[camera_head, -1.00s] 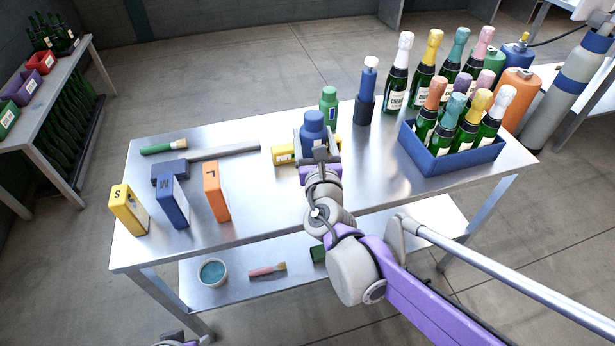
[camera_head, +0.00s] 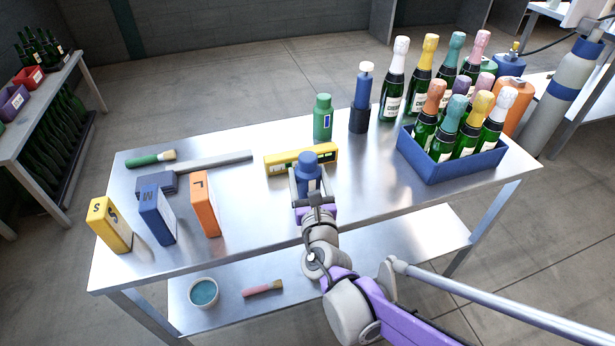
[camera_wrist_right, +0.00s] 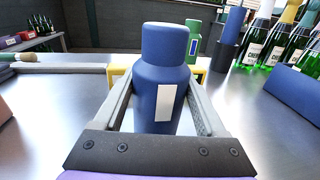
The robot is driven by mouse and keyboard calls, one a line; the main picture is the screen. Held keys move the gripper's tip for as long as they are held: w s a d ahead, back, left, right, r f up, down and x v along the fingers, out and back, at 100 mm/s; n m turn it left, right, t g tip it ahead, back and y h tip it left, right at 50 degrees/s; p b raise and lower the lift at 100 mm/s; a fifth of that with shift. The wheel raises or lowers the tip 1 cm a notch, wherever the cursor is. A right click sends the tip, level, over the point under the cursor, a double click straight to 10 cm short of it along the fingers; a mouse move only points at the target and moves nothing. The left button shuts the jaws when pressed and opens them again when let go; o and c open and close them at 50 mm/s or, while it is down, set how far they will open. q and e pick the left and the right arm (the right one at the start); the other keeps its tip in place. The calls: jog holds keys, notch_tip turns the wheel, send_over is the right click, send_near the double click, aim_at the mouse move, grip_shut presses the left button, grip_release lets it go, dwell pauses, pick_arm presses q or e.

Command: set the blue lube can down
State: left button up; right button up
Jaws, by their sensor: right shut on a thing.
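The blue lube can (camera_head: 309,172) is upright between the fingers of my right gripper (camera_head: 308,185), at the front middle of the steel table. In the right wrist view the can (camera_wrist_right: 162,92) fills the middle, with a white label facing me and a finger on each side. The right gripper (camera_wrist_right: 163,115) is shut on it. The can's base is hidden behind the gripper, so I cannot tell whether it touches the table (camera_head: 250,218). My left gripper does not show.
A yellow level (camera_head: 290,160) lies just behind the can, with a green bottle (camera_head: 323,118) behind that. A blue crate (camera_head: 460,170) of foil-topped bottles stands right. Yellow (camera_head: 108,225), blue (camera_head: 157,214) and orange (camera_head: 205,205) boxes stand left. Bare table lies between crate and can.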

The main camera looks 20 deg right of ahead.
jog(key=shift+f, duration=0.1)
jog(key=o, duration=1.4)
